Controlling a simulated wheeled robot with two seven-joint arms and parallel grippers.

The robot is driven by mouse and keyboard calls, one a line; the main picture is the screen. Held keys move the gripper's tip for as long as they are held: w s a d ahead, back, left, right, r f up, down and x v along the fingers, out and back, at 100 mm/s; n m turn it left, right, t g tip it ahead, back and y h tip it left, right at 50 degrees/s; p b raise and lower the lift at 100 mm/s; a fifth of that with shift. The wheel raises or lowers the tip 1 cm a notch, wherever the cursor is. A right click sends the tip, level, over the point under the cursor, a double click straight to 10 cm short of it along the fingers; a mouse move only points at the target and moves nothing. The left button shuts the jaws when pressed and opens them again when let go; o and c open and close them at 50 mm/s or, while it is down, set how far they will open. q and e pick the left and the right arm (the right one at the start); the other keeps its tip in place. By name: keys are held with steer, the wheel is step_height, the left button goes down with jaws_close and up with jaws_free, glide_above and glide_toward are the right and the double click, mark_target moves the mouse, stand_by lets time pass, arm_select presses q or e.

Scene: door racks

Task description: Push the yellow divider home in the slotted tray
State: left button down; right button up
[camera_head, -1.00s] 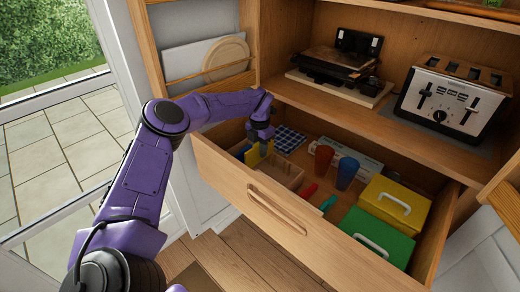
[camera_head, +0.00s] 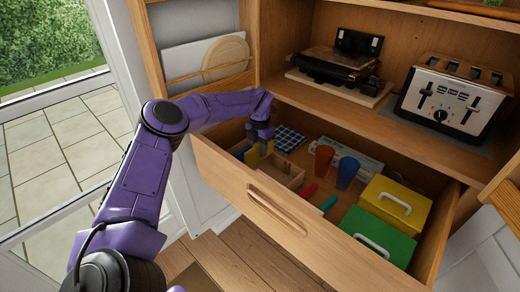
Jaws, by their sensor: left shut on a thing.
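The yellow divider (camera_head: 253,157) stands upright in the slotted tray (camera_head: 287,174), a light wooden tray at the left end of the open drawer. My left gripper (camera_head: 260,142) points down from above, shut on the divider's upper part. The gripper hides part of the divider, and its lower edge is hidden in the tray, so I cannot tell how deep it sits. A blue piece (camera_head: 242,152) shows just left of it. My right gripper is not in view.
The open drawer (camera_head: 285,215) also holds a checked cloth (camera_head: 288,139), a red cup (camera_head: 323,158), a blue cup (camera_head: 347,172), a yellow box (camera_head: 395,201) and a green box (camera_head: 377,240). A toaster (camera_head: 455,97) stands on the shelf above.

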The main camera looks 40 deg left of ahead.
arm_select(q)
steer(key=shift+f+b, duration=2.9)
steer(key=shift+f, duration=0.6)
steer(key=c, duration=0.9)
jaws_free()
step_height(320, 180, up, 11)
steer(key=shift+f, duration=0.15)
